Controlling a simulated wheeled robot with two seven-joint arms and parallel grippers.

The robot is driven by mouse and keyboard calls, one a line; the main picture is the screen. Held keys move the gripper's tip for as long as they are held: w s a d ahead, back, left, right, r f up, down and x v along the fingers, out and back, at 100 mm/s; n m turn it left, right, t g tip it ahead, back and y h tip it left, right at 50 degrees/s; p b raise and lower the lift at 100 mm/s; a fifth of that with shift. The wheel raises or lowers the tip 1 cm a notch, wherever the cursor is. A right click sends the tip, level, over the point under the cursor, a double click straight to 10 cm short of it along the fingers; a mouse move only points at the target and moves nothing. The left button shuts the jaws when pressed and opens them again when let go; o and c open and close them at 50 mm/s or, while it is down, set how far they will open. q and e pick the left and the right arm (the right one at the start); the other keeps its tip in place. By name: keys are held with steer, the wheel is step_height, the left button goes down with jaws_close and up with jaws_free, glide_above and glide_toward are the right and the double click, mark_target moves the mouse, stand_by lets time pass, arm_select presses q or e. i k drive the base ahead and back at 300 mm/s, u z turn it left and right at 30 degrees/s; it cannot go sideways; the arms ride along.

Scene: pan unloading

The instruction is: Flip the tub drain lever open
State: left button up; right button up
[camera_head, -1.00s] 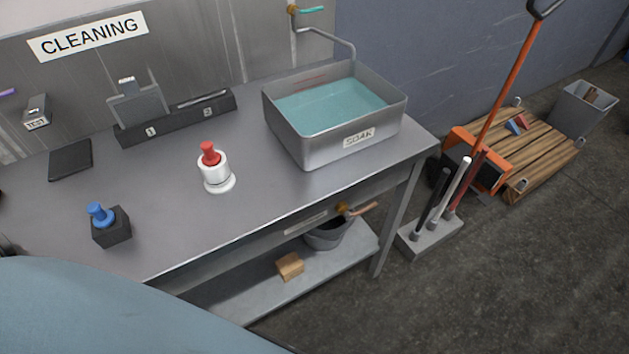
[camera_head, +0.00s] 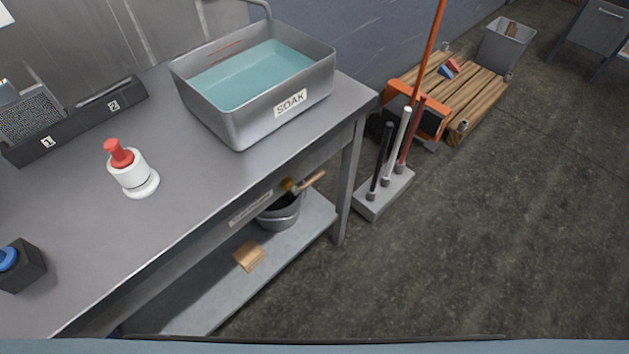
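The grey metal tub (camera_head: 205,118) marked SOAK holds blue-green water and stands at the right end of the steel workbench (camera_head: 205,170). Below the bench edge, a brass-coloured valve (camera_head: 289,185) has a copper-coloured lever (camera_head: 312,180) pointing out to the right and slightly up. The lever sits above a grey bucket (camera_head: 280,217) on the lower shelf. Part of the valve and its pipe is hidden under the bench. Neither of my grippers is in view.
A white dispenser with a red top (camera_head: 128,172) and a dark block with a blue knob (camera_head: 20,268) stand on the bench. A rack of upright handles (camera_head: 383,195) stands right of the bench leg. The floor (camera_head: 440,260) in front is clear.

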mark_target(296, 190)
steer(key=k, duration=1.25)
steer(key=z, duration=0.85)
steer(key=i, duration=1.65)
steer(key=u, duration=1.1)
steer(key=i, duration=0.15)
steer(key=u, duration=0.1)
